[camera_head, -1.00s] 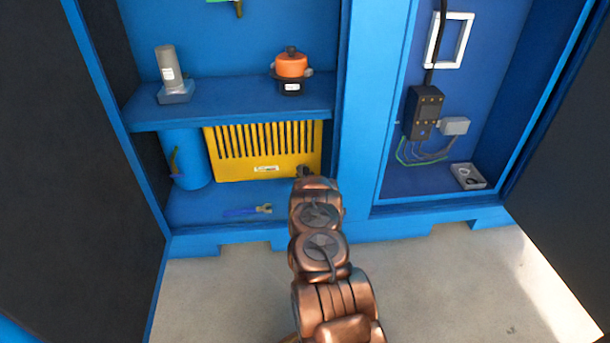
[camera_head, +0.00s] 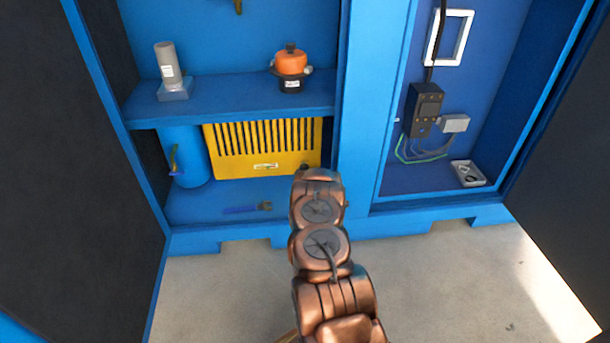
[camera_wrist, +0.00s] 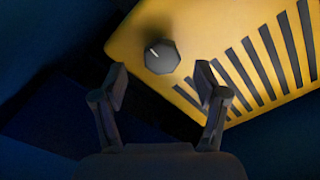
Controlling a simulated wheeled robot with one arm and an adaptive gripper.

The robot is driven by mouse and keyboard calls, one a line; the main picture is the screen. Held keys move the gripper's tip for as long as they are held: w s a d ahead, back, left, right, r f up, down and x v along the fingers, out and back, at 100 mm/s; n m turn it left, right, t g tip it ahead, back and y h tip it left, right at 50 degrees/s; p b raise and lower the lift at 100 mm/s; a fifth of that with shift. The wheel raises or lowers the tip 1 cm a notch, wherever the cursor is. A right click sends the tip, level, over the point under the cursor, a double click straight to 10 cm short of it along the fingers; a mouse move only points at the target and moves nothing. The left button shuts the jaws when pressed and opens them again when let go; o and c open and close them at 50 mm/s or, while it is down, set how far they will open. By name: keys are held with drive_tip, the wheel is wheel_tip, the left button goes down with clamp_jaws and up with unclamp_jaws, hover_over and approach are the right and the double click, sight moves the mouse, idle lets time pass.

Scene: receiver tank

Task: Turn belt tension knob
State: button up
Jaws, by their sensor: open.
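The belt tension knob (camera_wrist: 161,56) is a dark faceted knob with a white pointer line. In the wrist view it sits on the face of the yellow slotted guard (camera_wrist: 190,30), near its end. My gripper (camera_wrist: 161,83) is open and empty. Its two fingers are spread, and the knob shows just beyond the gap between the fingertips, apparently apart from them. In the head view the yellow guard (camera_head: 262,171) stands under the blue shelf. My arm hides most of the knob and the gripper there.
The blue shelf (camera_head: 230,107) lies above the guard and bears an orange-topped pot-like part (camera_head: 290,62) and a grey cylinder (camera_head: 167,62). A blue tank (camera_head: 186,155) stands left of the guard. A small tool (camera_head: 247,208) lies on the cabinet floor.

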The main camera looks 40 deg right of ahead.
drive_tip(key=v, duration=0.7)
drive_tip(key=shift+s+a, duration=0.2)
drive_tip(key=shift+s, duration=0.05)
drive_tip(key=shift+r, duration=0.1)
